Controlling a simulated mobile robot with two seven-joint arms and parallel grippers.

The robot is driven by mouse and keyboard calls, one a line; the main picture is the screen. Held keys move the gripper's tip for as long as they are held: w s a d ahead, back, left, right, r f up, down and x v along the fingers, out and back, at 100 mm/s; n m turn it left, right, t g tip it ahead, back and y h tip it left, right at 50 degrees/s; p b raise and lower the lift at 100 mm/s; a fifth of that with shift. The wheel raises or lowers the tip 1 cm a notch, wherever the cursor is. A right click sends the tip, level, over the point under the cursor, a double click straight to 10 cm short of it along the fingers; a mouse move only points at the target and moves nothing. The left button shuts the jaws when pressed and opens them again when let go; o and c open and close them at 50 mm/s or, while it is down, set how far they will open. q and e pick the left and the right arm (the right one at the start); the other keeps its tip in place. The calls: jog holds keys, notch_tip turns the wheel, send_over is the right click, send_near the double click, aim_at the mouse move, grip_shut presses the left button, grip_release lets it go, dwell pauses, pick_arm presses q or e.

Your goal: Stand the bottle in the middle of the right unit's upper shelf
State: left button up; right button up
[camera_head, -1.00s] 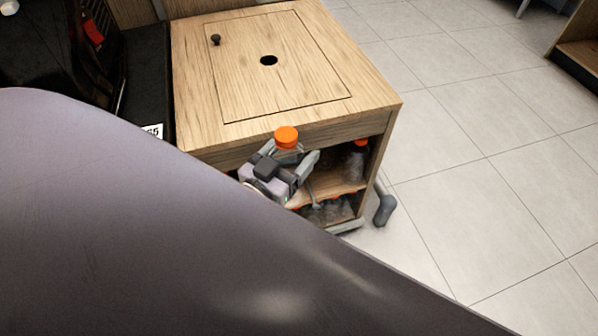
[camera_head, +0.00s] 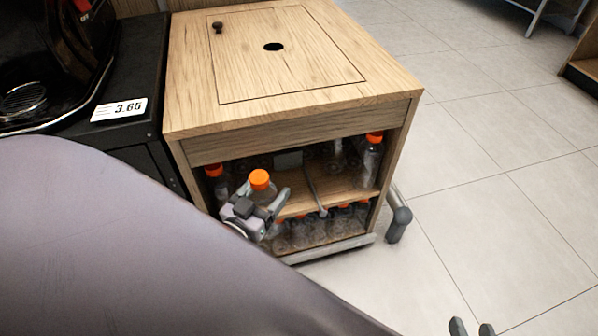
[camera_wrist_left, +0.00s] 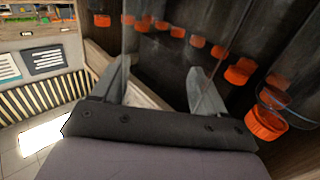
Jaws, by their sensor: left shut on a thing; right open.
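The bottle (camera_head: 260,181), clear with an orange cap, stands roughly upright in my left gripper (camera_head: 268,207), which is shut on it. They are in front of the left part of the wooden unit's (camera_head: 290,122) open front; whether the bottle is past the front edge I cannot tell. The upper shelf (camera_head: 342,194) has a bottle at its left end (camera_head: 214,185) and one at its right end (camera_head: 371,160), with dim shapes behind. In the left wrist view the jaws (camera_wrist_left: 160,85) hold clear, barely visible plastic. My right gripper (camera_head: 472,328) is open and empty at the bottom edge.
Several orange-capped bottles (camera_head: 300,232) fill the lower shelf. A black counter with a price tag (camera_head: 119,109) adjoins the unit's left side. A grey handle (camera_head: 398,222) stands out at its right. My left arm hides the lower left. The floor (camera_head: 480,170) at right is clear.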

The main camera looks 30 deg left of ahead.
pick_arm(q)
jog(key=w+f+b, duration=0.1)
jog(key=w+b, duration=0.2)
jog(key=w, duration=0.4)
jog(key=w+a+f+b, duration=0.1)
jog(key=w+b, duration=0.3)
jog(key=w, duration=0.4)
jog(key=shift+w+f, duration=0.3)
jog(key=shift+f, duration=0.45)
pick_arm(e)
jog(key=a, duration=0.1)
jog(key=a+f+y, duration=0.1)
jog(key=w+a+y, duration=0.1)
jog(key=shift+w+a+f+m+t, duration=0.1)
jog(key=shift+a+f+m+t, duration=0.1)
jog(key=shift+m+t, duration=0.15)
pick_arm(q)
jog(key=shift+f, duration=0.2)
jog(key=o, duration=1)
pick_arm(e)
jog(key=shift+d, duration=0.1)
pick_arm(q)
jog(key=shift+r, duration=0.15)
